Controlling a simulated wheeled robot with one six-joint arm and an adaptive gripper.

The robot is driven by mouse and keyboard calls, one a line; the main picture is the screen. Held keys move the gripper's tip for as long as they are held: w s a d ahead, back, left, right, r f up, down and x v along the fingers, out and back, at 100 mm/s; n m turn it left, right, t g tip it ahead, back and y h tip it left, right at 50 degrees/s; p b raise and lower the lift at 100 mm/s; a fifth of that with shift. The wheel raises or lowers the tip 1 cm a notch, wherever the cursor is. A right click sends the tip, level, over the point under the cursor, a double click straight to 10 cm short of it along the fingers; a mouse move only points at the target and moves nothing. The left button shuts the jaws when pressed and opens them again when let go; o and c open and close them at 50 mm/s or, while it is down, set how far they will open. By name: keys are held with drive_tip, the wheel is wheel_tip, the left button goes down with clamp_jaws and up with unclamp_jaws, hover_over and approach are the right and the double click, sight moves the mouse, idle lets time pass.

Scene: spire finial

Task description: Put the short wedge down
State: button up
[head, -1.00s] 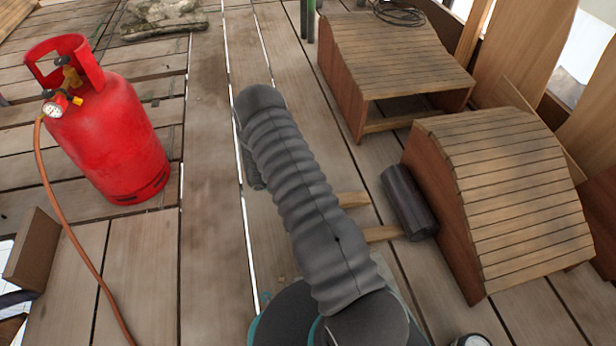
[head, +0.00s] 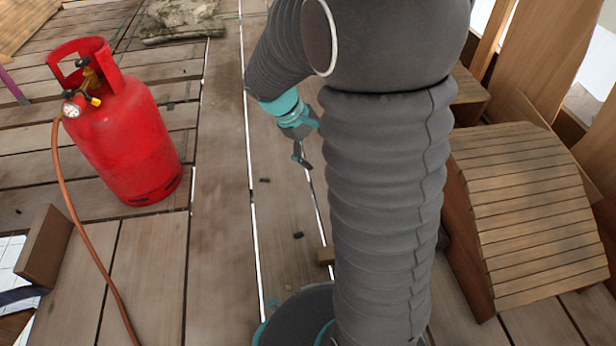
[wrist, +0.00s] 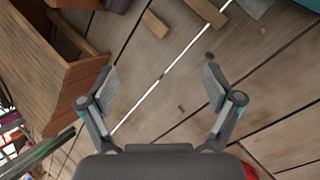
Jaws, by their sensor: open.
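My gripper (wrist: 160,88) is open in the wrist view, with both fingers spread and only deck boards showing between them. In the head view my gripper (head: 303,157) hangs above the deck, left of my large grey arm link. Small pale wooden pieces lie on the deck beyond the fingers in the wrist view: a short block (wrist: 155,23) and a longer bar (wrist: 206,11). I cannot tell which piece, if any, is the short wedge. In the head view one wooden piece (head: 325,256) shows partly behind my arm.
A red gas cylinder (head: 125,135) with a hose stands at the left. Small dark bits (head: 298,235) lie on the deck. White gaps run between boards.

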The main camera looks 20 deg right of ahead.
drive_tip(key=s+a+r+m+t+y, duration=0.2)
drive_tip(key=s+a+r, duration=0.3)
drive_tip(key=s, duration=0.3)
drive_tip(key=s+a+r+m+t+y, duration=0.2)
drive_tip(key=s+a+r+t+y, duration=0.1)
drive_tip(key=s+r, duration=0.4)
drive_tip(key=shift+s+a+m+t, duration=0.4)
drive_tip(key=shift+s+a+t, duration=0.5)
drive_tip(key=shift+s+a, duration=0.25)
